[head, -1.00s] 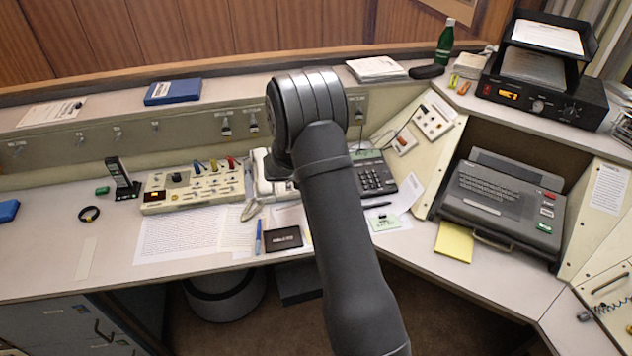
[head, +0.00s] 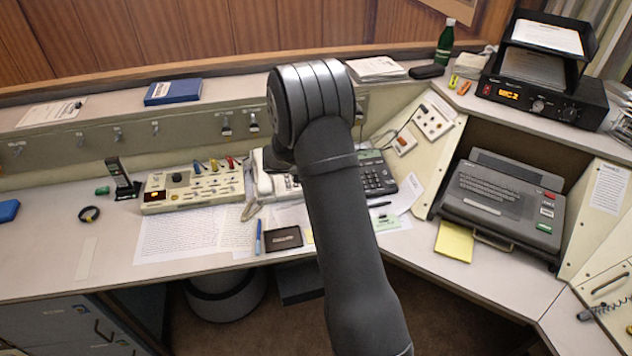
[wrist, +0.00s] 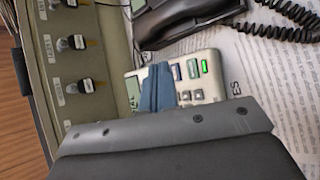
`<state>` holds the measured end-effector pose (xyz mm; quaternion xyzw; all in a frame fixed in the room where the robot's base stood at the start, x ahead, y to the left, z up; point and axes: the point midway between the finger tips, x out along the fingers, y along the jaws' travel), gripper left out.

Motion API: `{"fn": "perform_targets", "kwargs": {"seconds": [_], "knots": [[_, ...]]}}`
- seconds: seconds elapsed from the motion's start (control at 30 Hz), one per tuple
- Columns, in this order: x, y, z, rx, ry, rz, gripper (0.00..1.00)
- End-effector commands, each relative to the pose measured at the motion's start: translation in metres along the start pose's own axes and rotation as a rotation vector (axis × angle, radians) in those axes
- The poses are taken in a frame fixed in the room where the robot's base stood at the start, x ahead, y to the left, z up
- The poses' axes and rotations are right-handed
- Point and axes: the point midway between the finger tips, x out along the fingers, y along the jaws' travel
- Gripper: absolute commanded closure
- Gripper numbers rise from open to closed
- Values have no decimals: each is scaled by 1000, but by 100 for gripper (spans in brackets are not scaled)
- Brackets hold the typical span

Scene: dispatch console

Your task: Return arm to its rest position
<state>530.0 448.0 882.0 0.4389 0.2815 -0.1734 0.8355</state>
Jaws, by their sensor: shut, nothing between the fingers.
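My arm (head: 340,220) rises from the bottom of the head view, its grey joint (head: 312,100) above the desk. My gripper is hidden behind it there. In the wrist view my gripper (wrist: 160,70) shows two bluish fingers pressed together with nothing between them. Beyond the fingertips lies a pale device (wrist: 205,82) with several buttons, a green light and a small display. The fingers cover part of it; I cannot tell whether they touch it.
A dark handset (wrist: 185,20) and coiled cord lie near the fingers, with a switch panel (wrist: 70,60) at left. In the head view, a control box (head: 190,188), calculator (head: 375,175), typewriter-like machine (head: 500,200) and green bottle (head: 445,42) surround the arm.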

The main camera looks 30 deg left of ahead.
Motion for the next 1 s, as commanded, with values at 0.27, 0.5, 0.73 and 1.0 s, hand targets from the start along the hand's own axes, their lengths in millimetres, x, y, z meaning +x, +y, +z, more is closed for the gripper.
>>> {"fn": "perform_targets", "kwargs": {"seconds": [0.27,0.5,0.73,1.0], "knots": [[2,-2,-1,0,0,-1,100],[16,-12,-12,-2,0,-2,100],[-11,9,8,3,0,2,100],[-26,19,19,0,0,0,100]]}}
